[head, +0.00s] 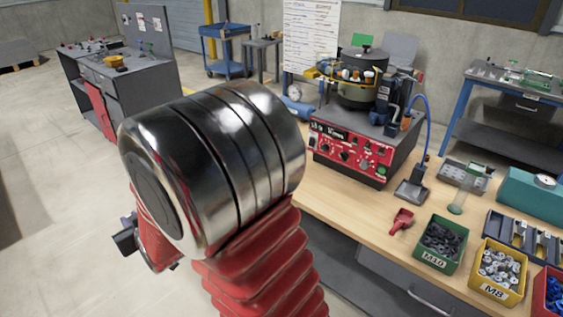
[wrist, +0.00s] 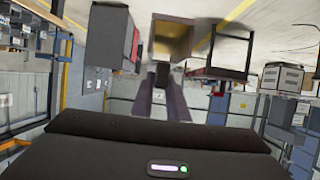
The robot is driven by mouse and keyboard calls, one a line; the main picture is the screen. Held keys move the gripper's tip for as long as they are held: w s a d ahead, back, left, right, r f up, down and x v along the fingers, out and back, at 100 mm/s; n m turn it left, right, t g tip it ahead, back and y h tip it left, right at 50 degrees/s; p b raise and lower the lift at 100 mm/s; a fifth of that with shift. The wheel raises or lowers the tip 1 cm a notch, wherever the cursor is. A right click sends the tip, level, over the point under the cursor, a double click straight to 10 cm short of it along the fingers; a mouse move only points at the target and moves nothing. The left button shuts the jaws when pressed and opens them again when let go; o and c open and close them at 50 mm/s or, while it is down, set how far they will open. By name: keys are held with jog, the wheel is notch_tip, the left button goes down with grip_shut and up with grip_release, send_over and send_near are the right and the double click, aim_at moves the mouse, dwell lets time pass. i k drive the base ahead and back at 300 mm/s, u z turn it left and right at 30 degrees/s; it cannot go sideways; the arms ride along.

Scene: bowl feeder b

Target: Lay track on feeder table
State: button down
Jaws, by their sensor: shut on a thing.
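My gripper (wrist: 165,78) shows in the wrist view, its two grey fingers pointing up the picture and close together. It is shut on a small dark piece (wrist: 163,72), seen almost end-on; I cannot tell whether this is the track. In the head view my arm's silver joint and red bellows fill the middle, and the fingers cannot be made out there. The feeder table (head: 345,210) has a wooden top and stands to the right of the arm. The bowl feeder (head: 362,92) stands on a red-fronted control box (head: 350,150) at its back.
On the table lie a red scoop (head: 401,221), a green bin marked M10 (head: 441,260), a yellow bin marked M8 (head: 492,292) and a teal box (head: 530,193). A grey workbench (head: 112,85) and blue cart (head: 228,68) stand behind. Floor at left is open.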

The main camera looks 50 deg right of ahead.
aim_at(326, 192)
jog(key=z, duration=0.2)
jog(key=i, duration=1)
jog(key=z, duration=0.85)
